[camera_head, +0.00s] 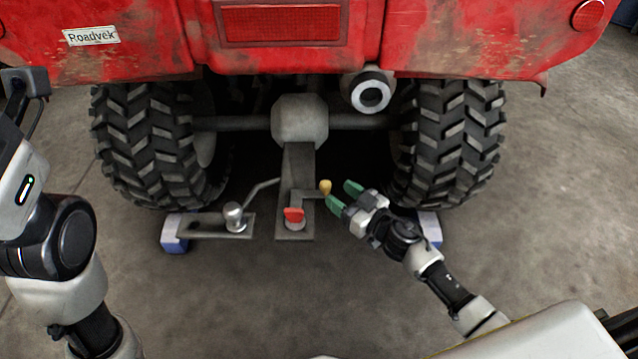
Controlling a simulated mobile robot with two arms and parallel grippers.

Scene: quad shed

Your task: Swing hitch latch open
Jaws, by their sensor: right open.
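The hitch (297,180) is a grey bar under the back of the red quad. A flat plate at its lower end carries a red latch piece (294,215). A thin bent bar runs right from there to a small yellow knob (325,187). My right gripper (344,197) has green fingertips and is open, just right of the knob. Its fingers point up and left, and nothing shows between them. Whether a fingertip touches the knob I cannot tell. My left arm shows at the left edge, but its gripper fingers do not.
A ball mount (235,217) on a flat bar lies left of the hitch, by a blue-and-white block (174,232). Another such block (430,229) is behind my right wrist. Knobbly tyres (150,145) (452,140) flank the hitch. The concrete floor in front is clear.

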